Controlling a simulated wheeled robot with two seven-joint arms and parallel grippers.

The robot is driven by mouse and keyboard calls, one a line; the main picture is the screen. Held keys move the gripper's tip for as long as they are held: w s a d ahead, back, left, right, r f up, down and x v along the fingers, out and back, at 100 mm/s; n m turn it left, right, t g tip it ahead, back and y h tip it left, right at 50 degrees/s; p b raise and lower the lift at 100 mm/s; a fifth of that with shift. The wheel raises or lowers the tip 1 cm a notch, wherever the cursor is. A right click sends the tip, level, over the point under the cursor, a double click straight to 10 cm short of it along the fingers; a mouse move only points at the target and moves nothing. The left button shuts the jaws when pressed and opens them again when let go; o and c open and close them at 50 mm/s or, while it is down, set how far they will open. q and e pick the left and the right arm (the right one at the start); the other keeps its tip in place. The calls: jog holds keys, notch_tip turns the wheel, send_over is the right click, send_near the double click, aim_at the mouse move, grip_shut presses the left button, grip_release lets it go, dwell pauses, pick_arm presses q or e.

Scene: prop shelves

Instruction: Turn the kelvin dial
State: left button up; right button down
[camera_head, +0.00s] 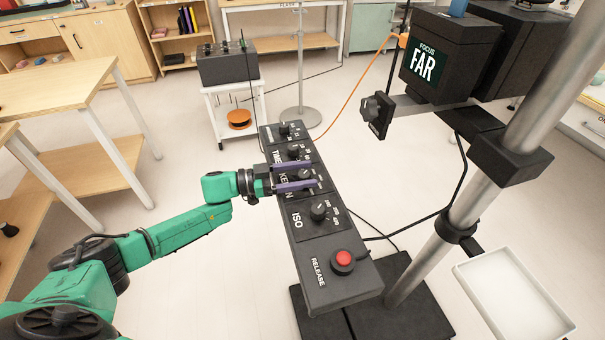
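The kelvin dial (304,175) is a small black knob on the long black control panel (345,285), beside the partly covered KELVIN label. My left gripper (314,174) reaches over the panel from the left. Its two purple fingers are apart, one on the far side of the kelvin dial and one on the near side, with a gap visible around the knob. I cannot tell whether either finger touches it. The fingers hide part of the dial's surroundings. My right gripper is not in view.
The TIME dial (293,151) and a further dial (285,129) lie beyond; the ISO dial (319,211) and red release button (343,259) lie nearer. A metal pole (440,250) carries a FOCUS FAR box (427,65) at right. A white tray (514,299) sits lower right.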

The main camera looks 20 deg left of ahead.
pick_arm(q)
jog(key=b+v, duration=0.2)
jog(key=v, duration=1.2)
jog(key=shift+s+a, duration=0.15)
jog(key=shift+a, duration=0.05)
